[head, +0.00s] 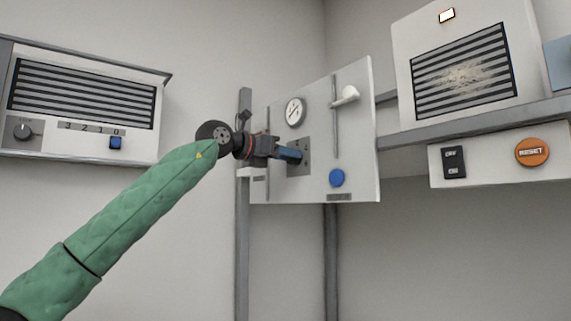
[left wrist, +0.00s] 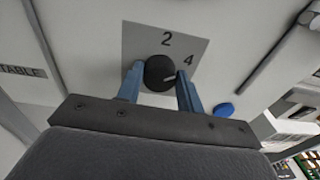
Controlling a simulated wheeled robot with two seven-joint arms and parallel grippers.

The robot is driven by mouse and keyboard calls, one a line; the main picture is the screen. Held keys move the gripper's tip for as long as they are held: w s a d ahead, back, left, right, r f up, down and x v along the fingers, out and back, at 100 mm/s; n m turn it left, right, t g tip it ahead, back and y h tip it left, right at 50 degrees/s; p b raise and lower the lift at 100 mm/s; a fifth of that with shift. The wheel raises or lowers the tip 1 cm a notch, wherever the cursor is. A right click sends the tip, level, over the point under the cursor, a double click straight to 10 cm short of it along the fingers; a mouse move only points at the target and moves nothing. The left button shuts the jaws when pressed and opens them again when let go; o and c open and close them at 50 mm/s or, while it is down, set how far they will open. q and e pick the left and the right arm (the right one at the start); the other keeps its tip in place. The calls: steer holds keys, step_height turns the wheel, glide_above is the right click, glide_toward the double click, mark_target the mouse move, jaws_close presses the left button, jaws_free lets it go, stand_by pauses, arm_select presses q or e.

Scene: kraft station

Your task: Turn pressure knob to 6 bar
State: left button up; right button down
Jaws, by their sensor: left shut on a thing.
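The pressure knob (left wrist: 159,72) is round and black with a short pale pointer mark. It sits on a grey plate (left wrist: 142,42) printed with 2 and 4; other numbers are hidden or not legible. The mark points to the right in the left wrist view, a little below the 4. My left gripper (head: 291,155) reaches the white panel (head: 355,150), its blue fingers on both sides of the knob and shut on it. In the head view the fingers hide the knob. The round gauge (head: 295,111) is above; its reading is too small to tell. My right gripper is not in view.
A white lever (head: 347,95) in a vertical slot and a blue button (head: 337,178) are right of the plate. A vented unit with a dial (head: 22,131) is at left. An orange reset button (head: 532,152) and a black switch (head: 454,162) are at right.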

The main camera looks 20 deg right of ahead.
arm_select(q)
steer(key=shift+s+d+f+m+t+b, duration=0.1)
steer(key=shift+m+t+b, duration=0.35)
steer(key=shift+m, duration=1.5)
steer(key=shift+s+f+m+b, duration=0.1)
steer(key=shift+m+b, duration=0.6)
steer(key=shift+m, duration=1.2)
steer(key=shift+s+d+m+t+b, duration=0.1)
steer(key=shift+m+t+b, duration=0.35)
steer(key=shift+m, duration=1.5)
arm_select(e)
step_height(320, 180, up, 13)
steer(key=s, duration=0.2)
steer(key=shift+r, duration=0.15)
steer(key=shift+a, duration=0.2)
arm_select(q)
steer(key=o, duration=1)
steer(key=shift+w+a, duration=0.1)
